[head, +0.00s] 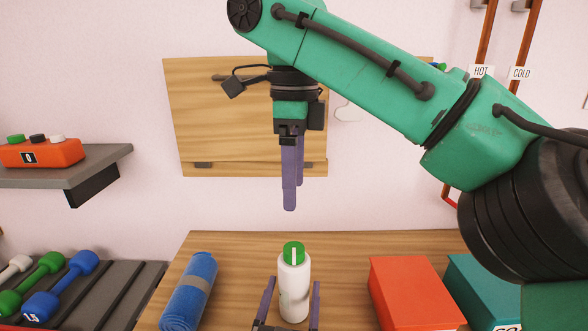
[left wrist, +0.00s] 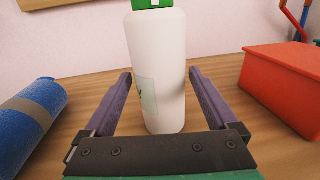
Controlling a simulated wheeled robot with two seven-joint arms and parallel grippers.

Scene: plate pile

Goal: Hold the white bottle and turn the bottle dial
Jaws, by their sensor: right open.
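The white bottle (head: 294,290) stands upright on the wooden table, with a green dial (head: 293,252) on top that has a white mark. In the left wrist view the bottle (left wrist: 158,70) stands between the two purple fingers, with part of the green dial (left wrist: 152,4) at the top edge. My left gripper (head: 291,290) is open, one finger on each side of the bottle; gaps show between fingers and bottle. My right gripper (head: 290,208) points down above the bottle, clear of the dial. Its fingers overlap in the head view, and nothing shows between them.
A rolled blue mat (head: 190,290) lies left of the bottle. A red box (head: 413,295) and a teal box (head: 485,285) stand to the right. A rack of dumbbells (head: 60,290) is at the far left. A wooden board (head: 220,120) hangs on the wall behind.

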